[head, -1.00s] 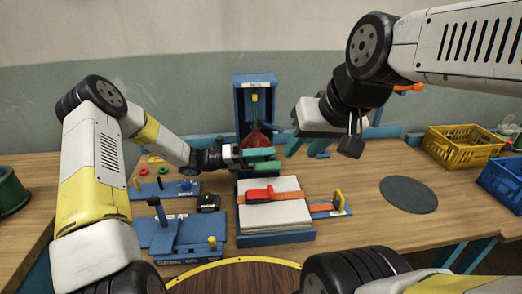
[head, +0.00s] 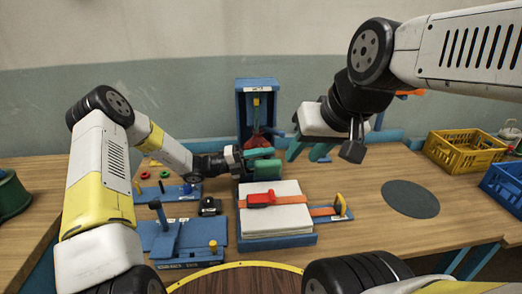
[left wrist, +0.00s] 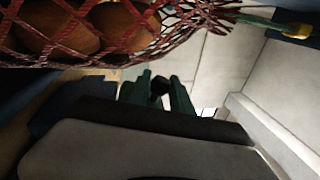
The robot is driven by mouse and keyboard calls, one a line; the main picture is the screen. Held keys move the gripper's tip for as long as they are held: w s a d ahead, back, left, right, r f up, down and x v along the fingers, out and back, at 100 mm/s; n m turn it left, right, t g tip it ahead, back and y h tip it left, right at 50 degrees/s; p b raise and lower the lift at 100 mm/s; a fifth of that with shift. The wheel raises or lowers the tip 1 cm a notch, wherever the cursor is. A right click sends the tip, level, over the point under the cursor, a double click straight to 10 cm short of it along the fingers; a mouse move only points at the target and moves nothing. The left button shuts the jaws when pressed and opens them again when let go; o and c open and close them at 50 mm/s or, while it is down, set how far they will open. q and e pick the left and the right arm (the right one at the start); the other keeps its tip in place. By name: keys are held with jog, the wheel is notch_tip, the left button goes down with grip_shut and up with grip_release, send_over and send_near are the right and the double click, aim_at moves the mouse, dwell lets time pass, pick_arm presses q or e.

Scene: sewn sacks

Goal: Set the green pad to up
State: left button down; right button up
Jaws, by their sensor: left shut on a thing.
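The green pad (head: 267,169) shows as a flat, brighter green piece low in front of the tall blue frame (head: 241,112), just under the upper teal finger of my left gripper (head: 260,160). That gripper is shut on it, though the contact is partly hidden. In the left wrist view, the dark green fingers (left wrist: 158,92) stand close together with a small dark piece between them. The pad's exact tilt is hard to tell. My right gripper (head: 305,149) is open and empty, in the air right of the frame.
A red net sack (head: 258,140) hangs in the frame; it shows close above in the left wrist view (left wrist: 100,35). A white stack (head: 275,220) under an orange strap lies in front. Blue fixtures (head: 180,240) stand left. A yellow crate (head: 455,150) stands right; the table around the dark disc (head: 410,198) is free.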

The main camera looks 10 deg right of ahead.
pick_arm(q)
jog(key=shift+f, duration=0.1)
jog(key=c, duration=1.2)
grip_release()
jog(key=shift+o, duration=0.2)
jog(key=v, duration=0.7)
jog(key=shift+a, duration=0.4)
